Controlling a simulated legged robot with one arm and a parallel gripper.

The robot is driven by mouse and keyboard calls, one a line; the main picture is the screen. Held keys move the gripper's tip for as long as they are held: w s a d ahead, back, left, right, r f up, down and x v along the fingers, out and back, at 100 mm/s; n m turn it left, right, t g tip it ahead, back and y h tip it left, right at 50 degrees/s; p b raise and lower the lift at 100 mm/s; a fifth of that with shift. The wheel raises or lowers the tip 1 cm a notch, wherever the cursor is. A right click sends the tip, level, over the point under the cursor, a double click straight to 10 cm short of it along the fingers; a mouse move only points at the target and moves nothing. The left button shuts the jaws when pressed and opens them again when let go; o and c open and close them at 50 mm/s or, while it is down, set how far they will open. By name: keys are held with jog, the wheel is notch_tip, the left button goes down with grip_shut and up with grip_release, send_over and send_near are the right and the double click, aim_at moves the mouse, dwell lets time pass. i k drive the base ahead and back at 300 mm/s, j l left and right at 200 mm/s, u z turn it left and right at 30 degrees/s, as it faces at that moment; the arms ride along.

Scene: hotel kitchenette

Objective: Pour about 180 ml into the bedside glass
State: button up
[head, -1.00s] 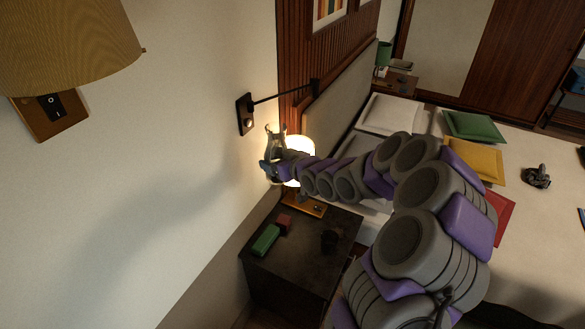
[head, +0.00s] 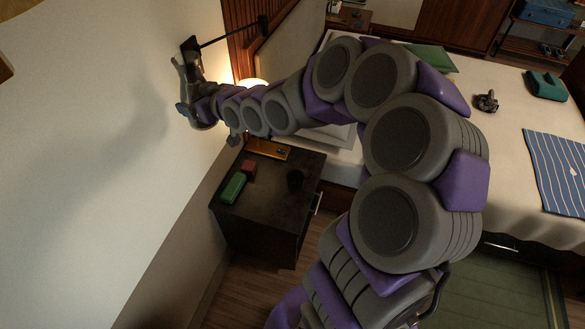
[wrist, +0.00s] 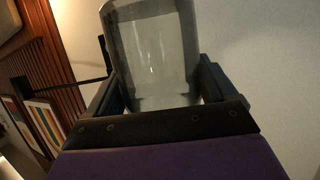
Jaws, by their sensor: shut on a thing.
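My gripper (wrist: 158,90) is shut on a clear vessel (wrist: 152,50), which fills the space between the fingers in the wrist view. Pale contents seem to show through its wall; I cannot tell the liquid level. In the head view my gripper (head: 188,95) is close to the wall, above and left of the nightstand (head: 265,215).
A green box (head: 233,188) and a small red box (head: 248,168) lie on the nightstand's left part. A lit lamp (head: 250,83) is partly behind my arm. A wall-mounted black arm (head: 230,33) is near my gripper. The bed (head: 480,150) is at right.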

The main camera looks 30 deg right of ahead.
aim_at(295, 177)
jog(key=k+l+z, duration=0.1)
jog(key=l, duration=0.3)
jog(key=k+l+z, duration=0.1)
jog(key=l, duration=0.3)
jog(key=k+l, duration=0.2)
jog(key=l, duration=0.25)
jog(key=k+l+z, duration=0.15)
jog(key=l, duration=0.25)
jog(key=l+z, duration=0.1)
jog(key=l, duration=0.35)
jog(key=k, duration=0.05)
